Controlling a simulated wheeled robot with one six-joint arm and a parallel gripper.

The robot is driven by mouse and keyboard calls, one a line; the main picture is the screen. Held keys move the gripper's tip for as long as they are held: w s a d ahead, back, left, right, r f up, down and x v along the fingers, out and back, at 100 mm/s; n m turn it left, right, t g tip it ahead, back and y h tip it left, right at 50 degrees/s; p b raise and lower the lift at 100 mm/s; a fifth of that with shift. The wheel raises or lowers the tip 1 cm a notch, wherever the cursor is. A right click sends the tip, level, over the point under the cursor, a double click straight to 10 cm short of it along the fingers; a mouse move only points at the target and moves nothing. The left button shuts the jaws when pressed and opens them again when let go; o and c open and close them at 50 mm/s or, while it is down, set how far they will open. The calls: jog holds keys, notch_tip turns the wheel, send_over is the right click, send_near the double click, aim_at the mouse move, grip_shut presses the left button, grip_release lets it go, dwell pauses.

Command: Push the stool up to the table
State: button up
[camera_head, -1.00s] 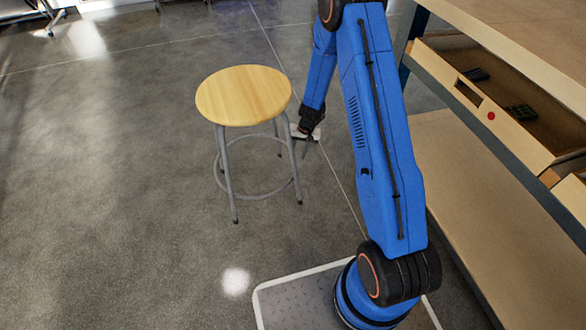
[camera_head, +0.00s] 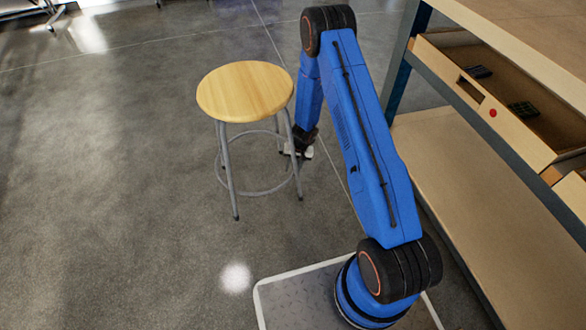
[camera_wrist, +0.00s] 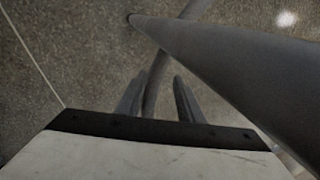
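The stool (camera_head: 245,92) has a round light-wood seat, grey metal legs and a foot ring. It stands upright on the floor, left of my arm and well apart from the table (camera_head: 530,30) at the right. My gripper (camera_head: 288,152) is low beside the stool's right-hand legs, partly hidden by a leg. In the wrist view, the two fingers (camera_wrist: 157,98) are spread apart. A thin grey tube, apparently the foot ring (camera_wrist: 162,70), runs between or just beyond them. I cannot tell if they touch it. A thick stool leg (camera_wrist: 230,60) crosses close to the camera.
The table has an open drawer (camera_head: 515,120) with dark items inside, and a lower shelf (camera_head: 450,170). Bare floor (camera_head: 110,180) lies left of the stool. Wheeled furniture legs (camera_head: 55,15) show at the far upper left.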

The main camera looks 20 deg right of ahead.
jog(key=shift+f, duration=0.15)
grip_shut()
dwell(1.4)
